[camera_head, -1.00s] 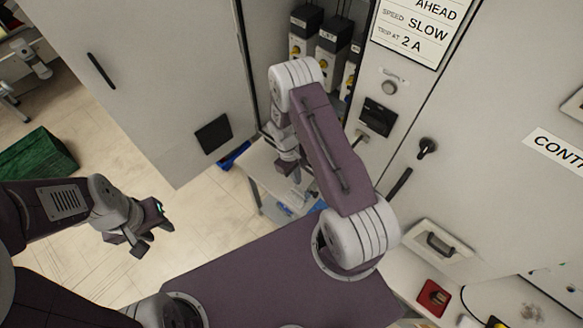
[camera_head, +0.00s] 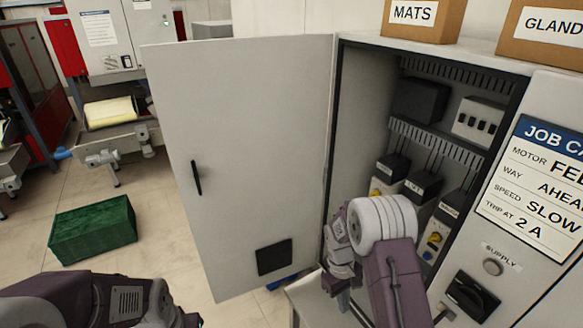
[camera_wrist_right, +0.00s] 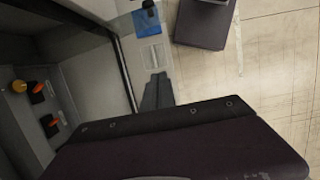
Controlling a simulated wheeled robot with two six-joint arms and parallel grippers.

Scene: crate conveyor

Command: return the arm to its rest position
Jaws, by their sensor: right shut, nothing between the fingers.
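My right arm rises at the lower right of the head view, bent over at its white wrist joint. Its gripper (camera_head: 342,288) hangs down in front of the open cabinet (camera_head: 332,130), close to the door's hinge side. It is shut and empty. In the right wrist view the dark fingers (camera_wrist_right: 157,90) show near the middle, with nothing between them. My left arm comes in low at the left of the head view. Its gripper (camera_head: 188,320) is mostly cut off by the bottom edge, so its jaws cannot be made out.
The cabinet door (camera_head: 240,160) stands wide open left of my right gripper. A job card (camera_head: 540,190) and a black switch (camera_head: 470,297) are on the right panel. A green crate (camera_head: 93,230) lies on the floor, with free floor around it.

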